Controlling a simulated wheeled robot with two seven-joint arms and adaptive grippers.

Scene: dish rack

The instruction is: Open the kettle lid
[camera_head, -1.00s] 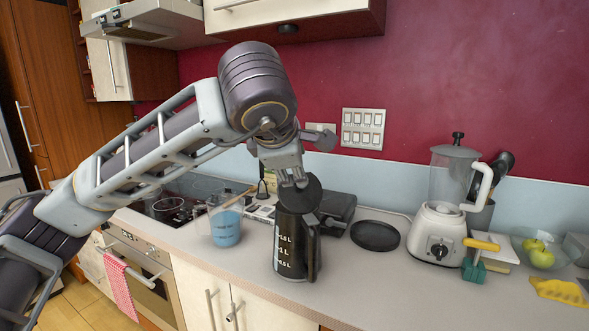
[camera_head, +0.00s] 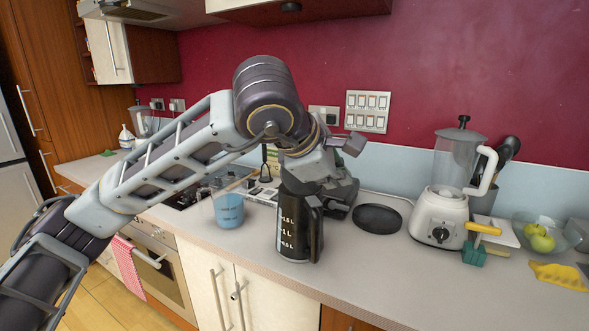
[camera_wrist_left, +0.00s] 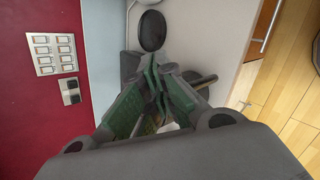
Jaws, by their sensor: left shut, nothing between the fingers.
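The kettle (camera_head: 297,230) is a dark jug with white litre marks and a black handle at its right, standing upright on the counter. My left gripper (camera_head: 312,176) is right over the kettle's top in the head view. It hides most of the lid, so I cannot tell whether the lid is open or touched. In the left wrist view the green-padded fingers of my left gripper (camera_wrist_left: 155,80) are close together with nothing seen between them. Dark parts beside them are partly hidden. My right gripper is not in view.
A measuring jug of blue liquid (camera_head: 229,210) stands left of the kettle. A black round plate (camera_head: 377,218) lies to its right, with a white blender (camera_head: 440,215) beyond. A dark box stands close behind the kettle. The counter in front of the plate is clear.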

